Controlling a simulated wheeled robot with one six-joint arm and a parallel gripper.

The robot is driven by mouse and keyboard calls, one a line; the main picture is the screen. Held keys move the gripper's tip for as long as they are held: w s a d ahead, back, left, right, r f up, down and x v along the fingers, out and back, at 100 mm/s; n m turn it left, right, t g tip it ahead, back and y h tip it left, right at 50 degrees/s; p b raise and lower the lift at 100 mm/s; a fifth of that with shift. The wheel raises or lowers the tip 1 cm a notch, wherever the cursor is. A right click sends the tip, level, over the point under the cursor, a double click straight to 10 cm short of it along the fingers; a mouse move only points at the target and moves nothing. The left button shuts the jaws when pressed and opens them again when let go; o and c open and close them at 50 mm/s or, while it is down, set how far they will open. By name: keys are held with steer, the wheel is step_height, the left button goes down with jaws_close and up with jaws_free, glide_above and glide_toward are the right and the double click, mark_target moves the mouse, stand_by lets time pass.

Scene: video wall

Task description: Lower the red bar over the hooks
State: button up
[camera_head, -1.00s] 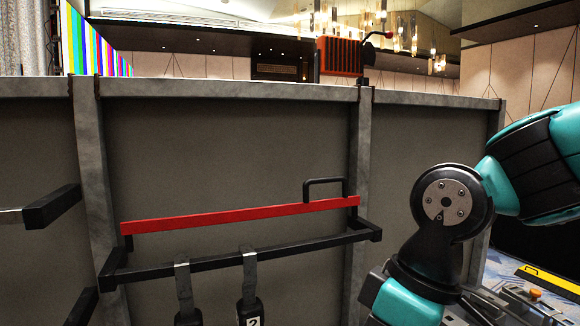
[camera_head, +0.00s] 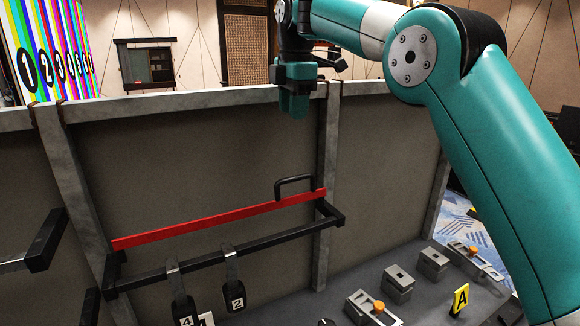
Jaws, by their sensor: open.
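The red bar (camera_head: 215,221) spans the grey panel in front of me, tilted up toward its right end. A black handle (camera_head: 293,182) stands on the bar near that right end. Below and in front of the bar runs a black rail (camera_head: 220,253). Two dark hooks with straps hang from the rail, the left hook tagged 4 (camera_head: 184,309) and the right hook tagged 2 (camera_head: 236,298). My gripper (camera_head: 293,103) points down at the panel's top edge, above the handle and apart from it. The gap between its fingers is hard to see.
Grey posts (camera_head: 328,180) frame the panel. Another black bracket (camera_head: 45,240) juts out at the left. Grey blocks (camera_head: 398,280) and a yellow A marker (camera_head: 459,299) stand on the surface at the lower right. A striped numbered screen (camera_head: 45,50) is behind.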

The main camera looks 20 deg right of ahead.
steer(key=f, duration=0.5)
steer(key=w+f+p, duration=0.1)
steer(key=f, duration=0.5)
steer(key=f+p, duration=0.1)
steer(key=f, duration=0.4)
steer(key=shift+w+a+f, duration=0.15)
steer(key=shift+w+f, duration=0.05)
steer(key=shift+f, duration=0.05)
jaws_close()
